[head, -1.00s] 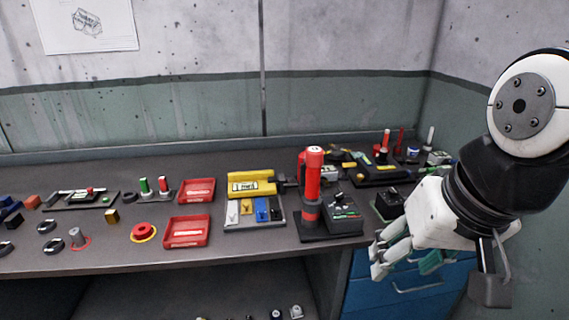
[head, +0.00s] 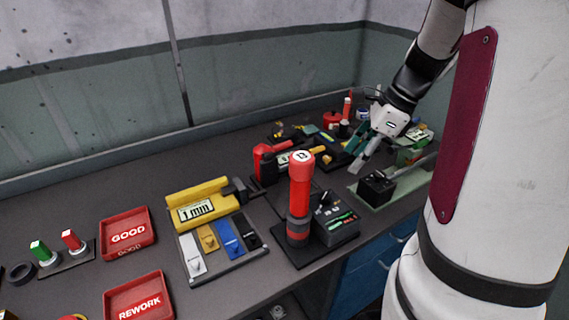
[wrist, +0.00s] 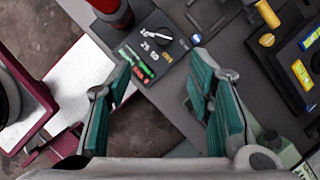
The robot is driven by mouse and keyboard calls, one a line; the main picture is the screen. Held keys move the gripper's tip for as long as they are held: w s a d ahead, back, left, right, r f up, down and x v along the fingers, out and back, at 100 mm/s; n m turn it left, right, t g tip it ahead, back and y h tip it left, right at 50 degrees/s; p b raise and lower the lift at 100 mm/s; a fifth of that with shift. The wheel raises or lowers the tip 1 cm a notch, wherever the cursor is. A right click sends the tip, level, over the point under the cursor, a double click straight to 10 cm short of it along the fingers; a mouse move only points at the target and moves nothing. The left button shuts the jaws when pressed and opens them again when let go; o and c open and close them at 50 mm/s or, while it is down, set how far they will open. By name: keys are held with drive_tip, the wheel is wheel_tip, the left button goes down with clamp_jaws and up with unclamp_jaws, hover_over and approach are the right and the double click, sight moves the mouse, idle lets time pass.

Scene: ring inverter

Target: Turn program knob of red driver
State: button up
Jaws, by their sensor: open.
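The red driver (head: 298,203) stands upright on a dark base, with a white-labelled cap on top. Its dark control box (head: 338,226) is just to its right, with a black program knob (head: 322,201) and green markings. In the wrist view the control box (wrist: 141,58) lies ahead, between and beyond the fingertips, with its knob (wrist: 163,33) beside the printed numbers. Part of the red driver (wrist: 108,10) shows at the upper left. My gripper (head: 360,160) is open and empty above the bench, to the right of and behind the box; its teal fingers (wrist: 162,75) are spread apart.
A yellow 1 mm gauge (head: 198,204) and a tray of coloured pieces (head: 232,267) are left of the driver. Red GOOD (head: 128,252) and REWORK (head: 138,304) trays lie farther left. A small black box (head: 376,188) stands right of the control box. Tools crowd the back right.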

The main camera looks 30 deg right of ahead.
sight(325, 196)
drive_tip(key=x, duration=0.4)
drive_tip(key=b+x, duration=0.1)
drive_tip(key=x, duration=0.9)
drive_tip(key=shift+w+d+b, duration=0.15)
drive_tip(key=shift+w+b, duration=0.1)
drive_tip(key=shift+b, duration=0.05)
clamp_jaws()
